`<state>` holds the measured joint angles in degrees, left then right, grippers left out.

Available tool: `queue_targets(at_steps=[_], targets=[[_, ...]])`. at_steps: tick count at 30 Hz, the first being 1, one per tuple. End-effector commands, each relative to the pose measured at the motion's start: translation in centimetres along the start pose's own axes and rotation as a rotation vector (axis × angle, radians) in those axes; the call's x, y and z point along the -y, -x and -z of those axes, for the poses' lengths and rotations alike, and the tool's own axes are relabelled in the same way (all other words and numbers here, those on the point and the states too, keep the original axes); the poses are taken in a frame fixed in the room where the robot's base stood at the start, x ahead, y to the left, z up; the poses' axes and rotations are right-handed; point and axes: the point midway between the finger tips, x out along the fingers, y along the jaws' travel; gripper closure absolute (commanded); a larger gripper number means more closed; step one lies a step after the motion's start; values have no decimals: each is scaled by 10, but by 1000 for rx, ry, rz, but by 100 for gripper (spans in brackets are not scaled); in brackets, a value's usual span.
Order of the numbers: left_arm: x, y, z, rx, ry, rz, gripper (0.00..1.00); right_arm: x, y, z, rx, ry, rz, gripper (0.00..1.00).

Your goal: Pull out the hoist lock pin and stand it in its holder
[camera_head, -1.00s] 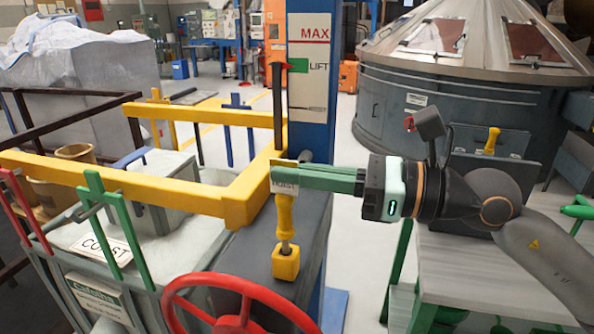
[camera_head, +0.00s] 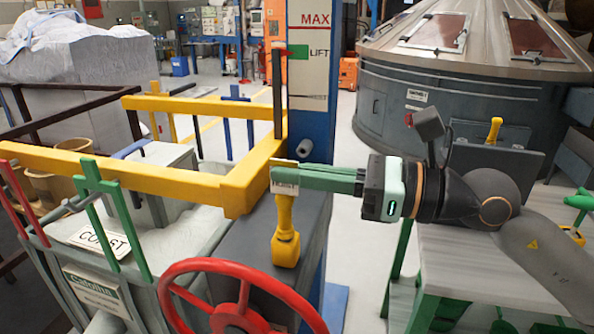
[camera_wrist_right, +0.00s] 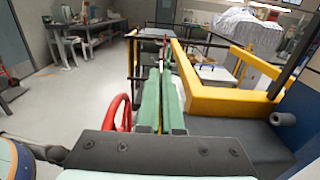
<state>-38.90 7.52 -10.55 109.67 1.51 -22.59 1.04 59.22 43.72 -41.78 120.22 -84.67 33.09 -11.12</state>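The hoist lock pin (camera_head: 284,212) has a yellow handle and stands upright on the yellow block (camera_head: 285,250) on top of the dark grey housing. Its metal shaft does not show; the handle's lower end meets the block. My right gripper (camera_head: 279,178) is at the top of the pin, level, with its green fingers closed together there. A white HOIST tag (camera_head: 286,188) shows by the fingertips. In the right wrist view the green fingers (camera_wrist_right: 162,95) lie close together with a thin yellowish strip between them; the pin is mostly hidden. My left gripper is not in view.
A red handwheel (camera_head: 240,318) stands in front of the housing. A yellow beam frame (camera_head: 200,185) runs left of the pin, and a blue column (camera_head: 312,140) stands behind. A grey-topped table (camera_head: 440,255) is at right, with another yellow handle (camera_head: 494,130) behind my arm.

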Motion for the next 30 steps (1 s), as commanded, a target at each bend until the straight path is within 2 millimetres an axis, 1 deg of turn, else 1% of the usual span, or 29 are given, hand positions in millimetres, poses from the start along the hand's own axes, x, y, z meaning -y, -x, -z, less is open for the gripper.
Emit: queue_targets(at_steps=[6, 7, 15, 16, 26, 30], targets=[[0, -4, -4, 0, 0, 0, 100, 0, 0, 6, 1, 0, 0, 100], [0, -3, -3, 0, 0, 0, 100, 0, 0, 5, 1, 1, 0, 94], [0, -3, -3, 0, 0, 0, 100, 0, 0, 5, 1, 0, 0, 64], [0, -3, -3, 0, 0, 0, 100, 0, 0, 5, 1, 0, 0, 62], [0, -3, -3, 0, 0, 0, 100, 0, 0, 5, 0, 0, 0, 62], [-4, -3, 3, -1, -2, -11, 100, 0, 0, 5, 0, 0, 0, 62]])
